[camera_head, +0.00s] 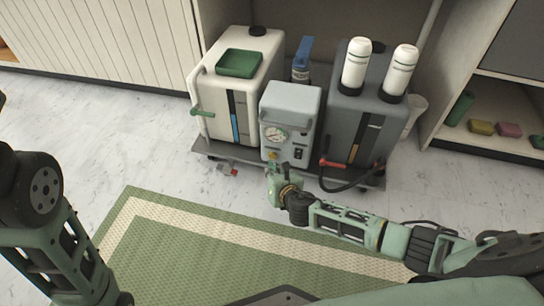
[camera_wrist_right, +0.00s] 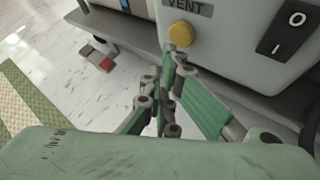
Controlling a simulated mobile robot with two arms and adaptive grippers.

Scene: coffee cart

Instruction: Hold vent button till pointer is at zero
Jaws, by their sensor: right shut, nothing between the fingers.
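The grey control box (camera_head: 290,103) stands in the middle of the cart, with a round white gauge (camera_head: 275,135) on its front. The gauge pointer is too small to read surely. The yellow vent button (camera_wrist_right: 181,34) sits under the VENT label in the right wrist view. My right gripper (camera_head: 271,170) is shut and empty, in front of the box's lower left. In the right wrist view its fingertips (camera_wrist_right: 172,52) reach the button's lower edge; I cannot tell whether they press it. My left arm shows at the left, but its gripper is out of view.
A white tank (camera_head: 211,104) with a green tray (camera_head: 239,63) stands left of the box. A dark grey tank (camera_head: 341,116) carries two white bottles on the right. A black hose (camera_head: 345,187) hangs below it. A black rocker switch (camera_wrist_right: 285,33) is right of the button.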

